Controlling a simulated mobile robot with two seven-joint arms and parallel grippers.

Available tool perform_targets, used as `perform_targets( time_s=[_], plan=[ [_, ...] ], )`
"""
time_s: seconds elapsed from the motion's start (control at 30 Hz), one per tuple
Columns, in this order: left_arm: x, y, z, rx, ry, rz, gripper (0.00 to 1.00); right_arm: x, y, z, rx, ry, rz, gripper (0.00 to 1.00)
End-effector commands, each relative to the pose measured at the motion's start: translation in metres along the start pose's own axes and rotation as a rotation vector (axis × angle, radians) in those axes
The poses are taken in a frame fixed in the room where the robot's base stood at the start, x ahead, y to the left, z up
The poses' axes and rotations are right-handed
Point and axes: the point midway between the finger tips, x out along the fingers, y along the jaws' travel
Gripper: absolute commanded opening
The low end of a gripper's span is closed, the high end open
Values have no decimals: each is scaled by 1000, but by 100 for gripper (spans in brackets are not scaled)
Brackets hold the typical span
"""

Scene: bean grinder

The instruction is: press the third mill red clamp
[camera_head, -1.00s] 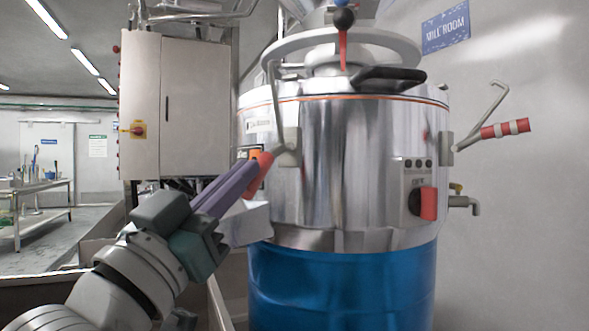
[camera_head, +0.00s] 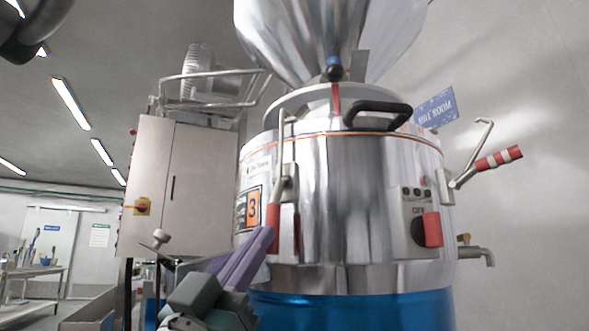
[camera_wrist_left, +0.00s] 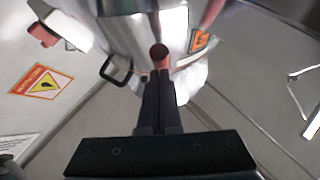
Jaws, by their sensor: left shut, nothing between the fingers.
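The mill marked 3 (camera_head: 345,205) is a shiny steel drum on a blue base. Its left clamp has a red handle (camera_head: 273,228) below a grey latch (camera_head: 288,188) and hangs nearly upright along the drum wall. My left gripper (camera_head: 266,236) has shut purple fingers, with their tips at the red handle. In the left wrist view the handle's round end (camera_wrist_left: 160,52) is just beyond the dark fingertips (camera_wrist_left: 161,76); whether they touch is unclear. My right gripper is not in view.
A control box with a red knob (camera_head: 431,229) sits on the drum front. A pipe (camera_head: 478,253) juts out at right. A black handle (camera_head: 377,114) is on the lid below a steel hopper (camera_head: 300,35). A grey cabinet (camera_head: 185,190) stands at left.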

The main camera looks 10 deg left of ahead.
Motion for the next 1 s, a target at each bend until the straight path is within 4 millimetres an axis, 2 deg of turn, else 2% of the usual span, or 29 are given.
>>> perform_targets(
  time_s=[0.03, 0.1, 0.67, 0.87, 0.93, 1.0],
  plan=[
    [-3, 0, 8, 1, -25, 0, 0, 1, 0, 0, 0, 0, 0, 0],
    [-3, 0, 10, 1, -29, 0, 0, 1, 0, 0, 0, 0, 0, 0],
    [-6, 1, 13, 1, -35, 1, 0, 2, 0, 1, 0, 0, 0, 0],
    [-24, 1, 8, 0, -27, 1, 0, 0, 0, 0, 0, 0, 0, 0],
    [-38, 0, 3, 1, -15, 2, 0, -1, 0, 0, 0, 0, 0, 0],
    [-47, -1, -10, 2, -10, 1, 0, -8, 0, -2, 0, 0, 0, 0]
  ],
)
